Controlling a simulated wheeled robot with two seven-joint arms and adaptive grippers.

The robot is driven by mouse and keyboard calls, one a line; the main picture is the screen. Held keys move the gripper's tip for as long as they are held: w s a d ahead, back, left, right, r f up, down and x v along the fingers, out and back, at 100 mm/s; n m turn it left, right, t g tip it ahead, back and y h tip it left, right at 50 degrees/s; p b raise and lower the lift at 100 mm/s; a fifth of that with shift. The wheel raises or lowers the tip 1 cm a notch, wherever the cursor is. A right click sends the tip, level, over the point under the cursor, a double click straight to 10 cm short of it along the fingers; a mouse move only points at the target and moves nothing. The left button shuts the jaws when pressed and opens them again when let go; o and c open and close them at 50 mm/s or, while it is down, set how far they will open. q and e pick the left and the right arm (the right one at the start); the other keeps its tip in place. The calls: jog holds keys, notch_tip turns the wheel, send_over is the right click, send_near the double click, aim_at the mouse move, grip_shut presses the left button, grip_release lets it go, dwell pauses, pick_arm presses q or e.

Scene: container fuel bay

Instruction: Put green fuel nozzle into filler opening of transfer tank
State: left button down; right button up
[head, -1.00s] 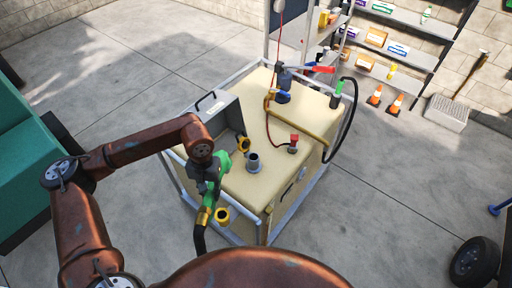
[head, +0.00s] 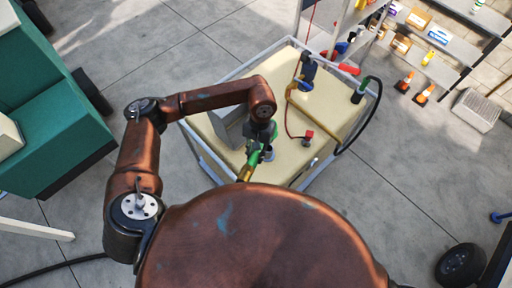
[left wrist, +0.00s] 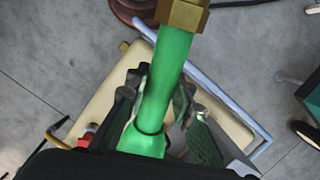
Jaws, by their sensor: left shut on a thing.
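The transfer tank (head: 325,125) is a cream box in a grey tube frame in the middle of the head view. Its grey filler opening (head: 269,154) shows partly on the top, close beside the green fuel nozzle (head: 254,158). My left gripper (head: 262,136) is shut on the green nozzle, above the near part of the tank. In the left wrist view the green nozzle (left wrist: 168,85) runs between the fingers, with a brass collar (left wrist: 182,14) at its upper end. The spout tip is hidden, and I cannot tell whether it is in the opening. My right gripper is not in view.
A grey box (head: 230,127) stands on the tank, left of the nozzle. A red-capped fitting (head: 308,137), a blue-handled valve (head: 305,84) and a black hose (head: 372,118) lie to the right. A green machine (head: 45,120) stands left.

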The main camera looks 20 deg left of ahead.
pick_arm(q)
jog(key=shift+s+a+f, duration=0.1)
jog(key=shift+f, duration=0.05)
jog(key=shift+a+f, duration=0.1)
jog(key=shift+f, duration=0.4)
jog(key=shift+w+b+x, duration=0.25)
jog(key=shift+b+x, duration=0.1)
jog(key=shift+x, duration=0.75)
jog(key=shift+f, duration=0.45)
jog(key=shift+f+b, duration=0.15)
jog(key=shift+b, duration=0.25)
jog(key=shift+f+b, duration=0.3)
jog(key=shift+b, duration=0.35)
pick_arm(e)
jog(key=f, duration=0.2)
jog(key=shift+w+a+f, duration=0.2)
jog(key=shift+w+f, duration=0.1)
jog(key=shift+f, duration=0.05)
pick_arm(q)
jog(key=shift+r, duration=0.1)
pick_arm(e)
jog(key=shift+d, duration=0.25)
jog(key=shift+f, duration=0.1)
